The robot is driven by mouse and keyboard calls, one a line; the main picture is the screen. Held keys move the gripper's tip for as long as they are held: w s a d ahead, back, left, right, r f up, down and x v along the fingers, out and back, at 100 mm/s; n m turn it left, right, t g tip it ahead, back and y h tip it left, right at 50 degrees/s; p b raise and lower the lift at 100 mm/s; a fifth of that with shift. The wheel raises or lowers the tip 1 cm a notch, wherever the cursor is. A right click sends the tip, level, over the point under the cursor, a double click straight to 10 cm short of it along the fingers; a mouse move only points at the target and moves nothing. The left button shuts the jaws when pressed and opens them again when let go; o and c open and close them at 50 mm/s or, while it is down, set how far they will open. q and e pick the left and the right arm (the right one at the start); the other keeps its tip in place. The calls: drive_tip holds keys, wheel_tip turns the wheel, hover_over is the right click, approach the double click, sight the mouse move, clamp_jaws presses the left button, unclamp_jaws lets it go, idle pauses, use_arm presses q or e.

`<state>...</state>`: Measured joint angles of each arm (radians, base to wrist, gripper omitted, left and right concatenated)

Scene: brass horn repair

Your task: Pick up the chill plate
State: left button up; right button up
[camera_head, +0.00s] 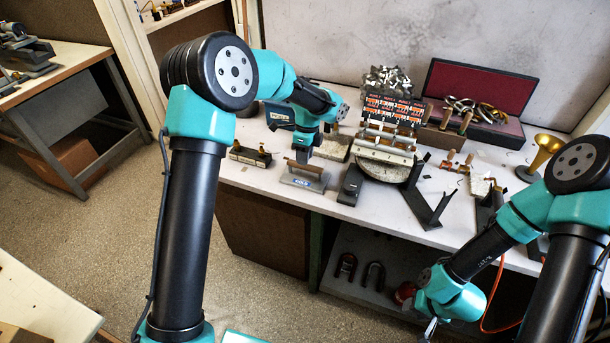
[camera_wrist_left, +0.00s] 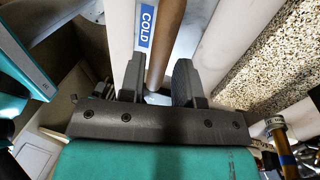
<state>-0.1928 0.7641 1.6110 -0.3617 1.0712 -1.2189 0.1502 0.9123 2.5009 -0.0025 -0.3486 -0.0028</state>
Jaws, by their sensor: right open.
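The chill plate (camera_head: 303,184) is a grey plate with a blue COLD label and a brown bar handle, lying near the front edge of the bench. In the left wrist view its brown handle (camera_wrist_left: 167,35) runs between my two left fingers. My left gripper (camera_head: 302,155) points down right over the handle. The left fingers (camera_wrist_left: 158,82) stand apart on both sides of the handle; whether they press on it is unclear. My right gripper (camera_head: 430,331) hangs low in front of the bench, away from the plate, open, with its tips small in view.
A dark block with brass fittings (camera_head: 250,155) lies left of the plate. A dark grey block (camera_head: 351,184) and an angled black stand (camera_head: 425,207) are on its right. A rack with metal tubes (camera_head: 387,140) stands behind, and a brass bell (camera_head: 541,153) stands at the right.

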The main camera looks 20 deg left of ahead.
sight(305, 172)
use_arm(q)
drive_tip(key=shift+s+f, duration=0.1)
drive_tip(key=shift+f, duration=0.3)
drive_tip(key=shift+s+f, duration=0.25)
drive_tip(key=shift+f, duration=1.05)
drive_tip(key=shift+s+f, duration=0.2)
drive_tip(key=shift+f, duration=1.05)
clamp_jaws()
drive_tip(key=shift+r, duration=0.1)
